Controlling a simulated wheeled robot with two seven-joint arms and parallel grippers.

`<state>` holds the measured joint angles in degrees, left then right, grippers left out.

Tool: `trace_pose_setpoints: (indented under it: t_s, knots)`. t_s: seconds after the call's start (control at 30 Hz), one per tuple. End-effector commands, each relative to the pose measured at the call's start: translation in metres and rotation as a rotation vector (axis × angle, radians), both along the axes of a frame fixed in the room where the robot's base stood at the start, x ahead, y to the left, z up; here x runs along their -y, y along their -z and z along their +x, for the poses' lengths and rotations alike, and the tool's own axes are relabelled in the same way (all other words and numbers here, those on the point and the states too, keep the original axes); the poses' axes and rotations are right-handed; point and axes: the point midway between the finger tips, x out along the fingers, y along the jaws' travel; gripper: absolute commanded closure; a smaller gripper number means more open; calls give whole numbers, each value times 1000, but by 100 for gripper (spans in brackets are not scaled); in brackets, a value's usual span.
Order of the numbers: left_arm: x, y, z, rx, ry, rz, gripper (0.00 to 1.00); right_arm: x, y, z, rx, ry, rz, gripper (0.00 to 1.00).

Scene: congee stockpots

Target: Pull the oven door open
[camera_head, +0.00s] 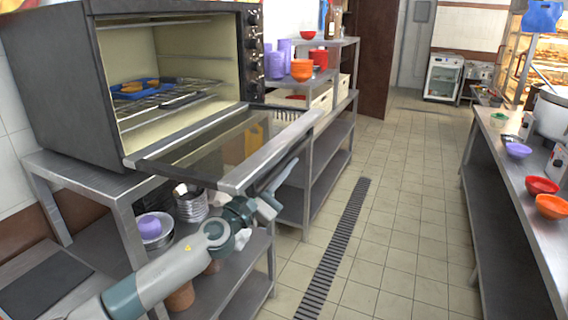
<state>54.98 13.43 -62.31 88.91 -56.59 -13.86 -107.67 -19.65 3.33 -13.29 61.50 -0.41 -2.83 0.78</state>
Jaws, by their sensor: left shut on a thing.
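The oven (70,80) stands on a steel table at the left, and its inside shows. The oven door (215,143) is folded down to about level, with its glass panel facing up and a metal bar (270,152) along its outer edge. A blue tray (140,88) with food lies on the wire rack inside. My left gripper (282,178) is at the outer edge of the door, reaching up from below, and is shut on the door's handle; the fingertips are partly hidden by the bar. My right gripper is not in view.
Metal bowls (192,205) and a purple bowl (149,227) sit on the shelf below the door. A steel shelf unit (330,130) with orange bowls stands beyond the oven. The tiled aisle (400,200) is clear up to the right counter (515,180).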

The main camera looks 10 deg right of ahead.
Motion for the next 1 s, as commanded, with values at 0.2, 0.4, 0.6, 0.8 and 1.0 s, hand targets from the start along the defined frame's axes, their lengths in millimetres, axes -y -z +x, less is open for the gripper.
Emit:
trace_pose_setpoints:
  t_s: [0.2,0.4,0.6,0.8,1.0]
  knots:
    - [0,6,0,-5,1,6,65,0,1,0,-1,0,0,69]
    - [0,5,0,-5,0,4,65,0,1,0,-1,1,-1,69]
    - [-4,6,-3,-3,-1,3,65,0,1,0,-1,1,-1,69]
    - [-19,13,-16,-3,-1,5,65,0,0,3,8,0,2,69]
    - [-44,26,-38,-5,0,5,65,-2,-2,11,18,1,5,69]
